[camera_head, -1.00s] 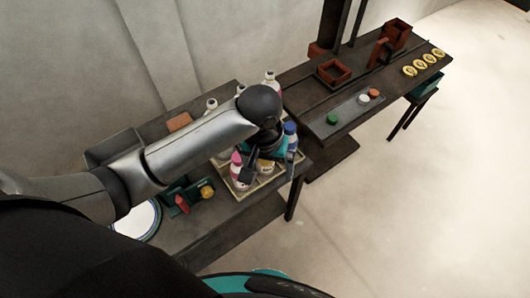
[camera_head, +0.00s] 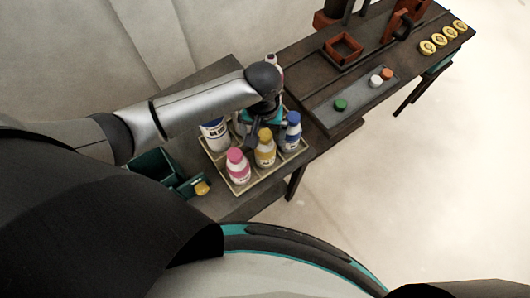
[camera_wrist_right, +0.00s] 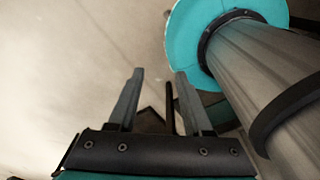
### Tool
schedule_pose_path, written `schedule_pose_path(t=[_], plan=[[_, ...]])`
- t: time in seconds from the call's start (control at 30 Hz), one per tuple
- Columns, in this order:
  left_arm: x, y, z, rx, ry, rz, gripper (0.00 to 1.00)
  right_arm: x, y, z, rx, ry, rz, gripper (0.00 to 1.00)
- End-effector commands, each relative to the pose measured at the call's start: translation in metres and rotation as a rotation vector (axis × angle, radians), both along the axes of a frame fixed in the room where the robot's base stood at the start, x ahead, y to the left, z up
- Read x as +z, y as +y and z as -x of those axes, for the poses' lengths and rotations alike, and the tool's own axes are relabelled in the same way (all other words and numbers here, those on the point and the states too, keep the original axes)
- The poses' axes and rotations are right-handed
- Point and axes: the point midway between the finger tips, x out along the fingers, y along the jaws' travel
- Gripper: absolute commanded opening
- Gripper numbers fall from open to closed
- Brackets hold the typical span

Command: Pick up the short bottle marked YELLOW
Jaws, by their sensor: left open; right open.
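A short bottle with a yellow cap and a pale label (camera_head: 265,152) stands upright in a shallow tray (camera_head: 210,160); its label is too small to read. It stands between a pink-capped bottle (camera_head: 238,168) and a blue-capped bottle (camera_head: 291,133). My left gripper (camera_head: 264,132) is open, just behind and above the yellow-capped bottle in the head view; I cannot tell whether it touches it.
A larger white bottle (camera_head: 215,136) stands at the tray's left, and another bottle behind my left wrist is mostly hidden. A green box (camera_head: 155,166) sits left of the tray. A second table holds a grey strip (camera_head: 358,102) with coloured caps and an orange-brown open box (camera_head: 344,48).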

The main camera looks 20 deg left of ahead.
Motion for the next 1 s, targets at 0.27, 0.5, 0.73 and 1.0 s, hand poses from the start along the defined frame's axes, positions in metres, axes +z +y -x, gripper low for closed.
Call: schedule_pose_path(t=[0.27, 0.5, 0.73, 1.0], plan=[[-0.025, -0.003, -0.003, -0.001, 0.001, 0.0, 1.0, -0.007, 0.001, -0.013, 0.0, -0.023, -0.003, 0.5], [-0.053, -0.004, -0.004, -0.002, -0.001, 0.0, 1.0, -0.015, 0.001, -0.011, -0.001, -0.02, -0.002, 0.5], [-0.055, -0.004, -0.004, -0.002, -0.001, 0.0, 1.0, -0.015, 0.003, -0.007, -0.002, -0.013, -0.005, 0.5], [-0.055, -0.004, -0.004, -0.002, -0.001, 0.0, 0.74, -0.015, 0.005, -0.006, -0.002, -0.011, -0.008, 0.5]])
